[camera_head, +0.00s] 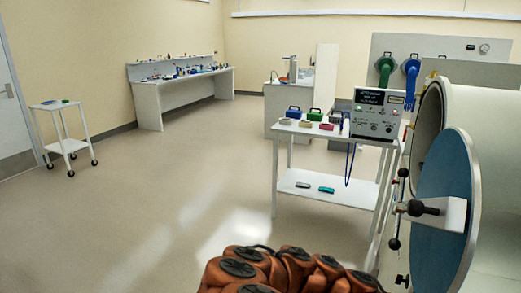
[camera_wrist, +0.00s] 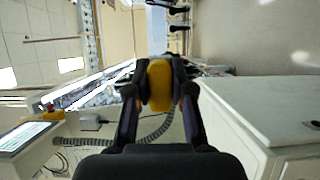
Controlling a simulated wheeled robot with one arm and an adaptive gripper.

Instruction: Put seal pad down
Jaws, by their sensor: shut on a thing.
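In the wrist view my gripper (camera_wrist: 160,88) is shut on a yellow block-like pad (camera_wrist: 160,80), which I take to be the seal pad. The dark fingers press it from both sides, and it sits between the fingertips, clear of any surface that I can make out. In the head view neither my gripper nor the yellow pad shows; only my orange arm is at the bottom edge.
A white two-shelf cart (camera_head: 295,184) holds several small coloured items and a control box (camera_head: 376,114). A glovebox chamber with an open round blue door (camera_head: 445,215) stands at right. A small trolley (camera_head: 63,138) and a bench (camera_head: 180,88) stand farther back. The middle floor is clear.

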